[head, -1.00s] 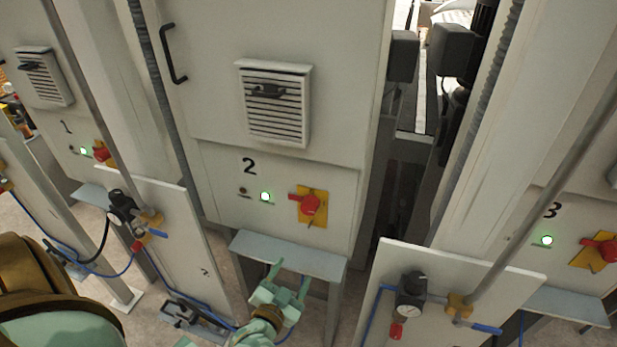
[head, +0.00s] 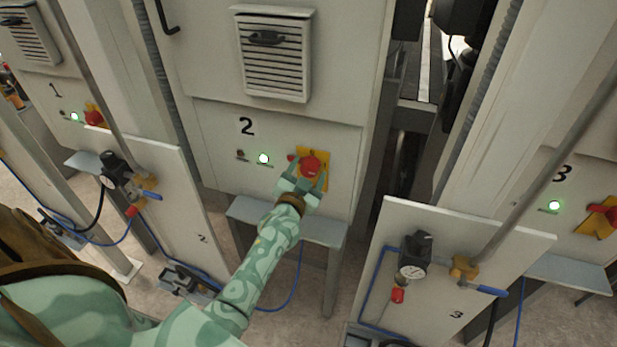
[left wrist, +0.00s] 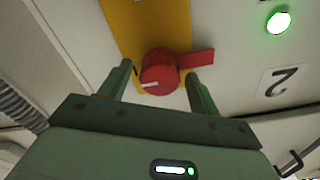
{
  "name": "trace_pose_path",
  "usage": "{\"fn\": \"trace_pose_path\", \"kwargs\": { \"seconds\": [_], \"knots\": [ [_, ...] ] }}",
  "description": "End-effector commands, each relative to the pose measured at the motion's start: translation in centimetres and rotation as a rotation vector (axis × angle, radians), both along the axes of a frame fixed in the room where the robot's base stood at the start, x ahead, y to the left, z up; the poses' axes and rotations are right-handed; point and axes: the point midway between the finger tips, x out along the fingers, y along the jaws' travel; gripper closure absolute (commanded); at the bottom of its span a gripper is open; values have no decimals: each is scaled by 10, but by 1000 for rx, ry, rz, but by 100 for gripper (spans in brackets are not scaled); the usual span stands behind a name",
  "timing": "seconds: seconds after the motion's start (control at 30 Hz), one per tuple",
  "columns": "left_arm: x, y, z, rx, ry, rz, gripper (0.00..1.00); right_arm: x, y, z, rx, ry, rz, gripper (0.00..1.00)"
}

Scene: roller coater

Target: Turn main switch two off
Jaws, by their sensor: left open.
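Main switch two is a red rotary knob (head: 310,165) on a yellow plate (head: 326,157), on the cabinet panel marked 2. The green lamp (head: 263,158) beside it is lit. My left gripper (head: 308,178) is open, with its fingers up at the knob. In the left wrist view the red knob (left wrist: 161,74) lies ahead between the two open fingertips (left wrist: 160,82), and a red tab (left wrist: 197,59) sticks out to its right. I cannot tell whether the fingers touch it. My right gripper is not in view.
A grey shelf (head: 285,220) juts out below the panel, under my left forearm. Panels with gauges (head: 412,262) and blue hoses stand on both sides. Switches one (head: 94,116) and three (head: 603,215) sit on neighbouring cabinets, each with a lit green lamp.

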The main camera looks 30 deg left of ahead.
Motion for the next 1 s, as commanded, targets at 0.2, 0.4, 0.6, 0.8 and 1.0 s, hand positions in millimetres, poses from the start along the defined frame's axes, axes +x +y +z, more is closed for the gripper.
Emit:
{"fn": "trace_pose_path", "kwargs": {
  "seconds": [0.2,0.4,0.6,0.8,1.0],
  "knots": [
    [7,2,0,0,1,0,37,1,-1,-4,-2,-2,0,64],
    [7,1,1,0,1,0,49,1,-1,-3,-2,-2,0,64],
    [7,1,1,0,0,-1,82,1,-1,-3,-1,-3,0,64],
    [7,2,1,-14,-3,-1,82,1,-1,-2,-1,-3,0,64],
    [7,2,2,-86,-21,0,82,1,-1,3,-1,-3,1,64]
  ]
}}
